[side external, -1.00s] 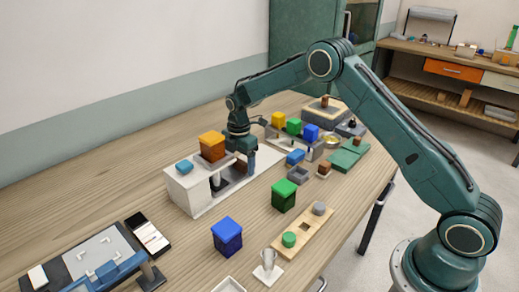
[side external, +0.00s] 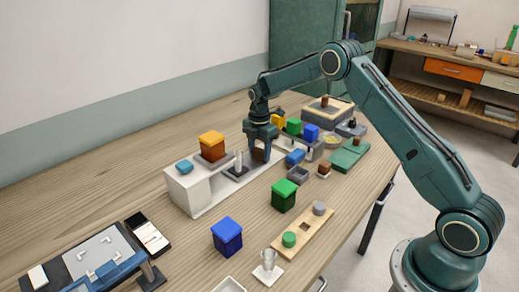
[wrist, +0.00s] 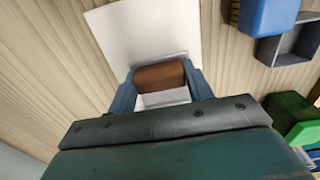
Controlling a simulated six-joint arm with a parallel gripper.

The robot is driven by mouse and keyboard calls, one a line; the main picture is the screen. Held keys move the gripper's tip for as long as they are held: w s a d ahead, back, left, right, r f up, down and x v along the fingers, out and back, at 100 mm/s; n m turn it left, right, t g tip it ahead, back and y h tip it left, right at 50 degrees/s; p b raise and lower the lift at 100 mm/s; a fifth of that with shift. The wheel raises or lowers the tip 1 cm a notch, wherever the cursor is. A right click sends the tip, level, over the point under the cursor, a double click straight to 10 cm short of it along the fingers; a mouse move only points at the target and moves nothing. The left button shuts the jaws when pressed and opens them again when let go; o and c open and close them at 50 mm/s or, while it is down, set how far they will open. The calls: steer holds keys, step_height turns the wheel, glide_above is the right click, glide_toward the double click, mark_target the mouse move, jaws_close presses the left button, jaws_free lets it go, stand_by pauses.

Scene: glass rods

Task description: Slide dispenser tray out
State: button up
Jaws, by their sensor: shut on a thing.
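The white dispenser (side external: 187,190) stands on the table with an orange-brown hopper (side external: 211,141) and a blue block on top. Its dark tray (side external: 235,173) sits out to the right of the dispenser body, over the white base plate, with a pale upright cylinder (side external: 239,160) on it. My gripper (side external: 259,155) is at the tray's right end, shut on its brown handle (wrist: 160,76). In the wrist view the handle lies between both blue fingers of the gripper (wrist: 161,84). The rest of the tray is not clear there.
A grey open box (side external: 298,175) and a blue block (side external: 295,157) lie close to the right of my gripper. Green and blue lidded boxes (side external: 284,195) stand in front. A rack with yellow, green and blue blocks is behind. The table's back left is clear.

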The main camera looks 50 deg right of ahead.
steer(key=d, duration=0.5)
steer(key=shift+d, duration=0.4)
steer(key=o, duration=1.4)
steer(key=shift+r, duration=0.2)
step_height(320, 180, up, 14)
steer(key=shift+f, duration=0.25)
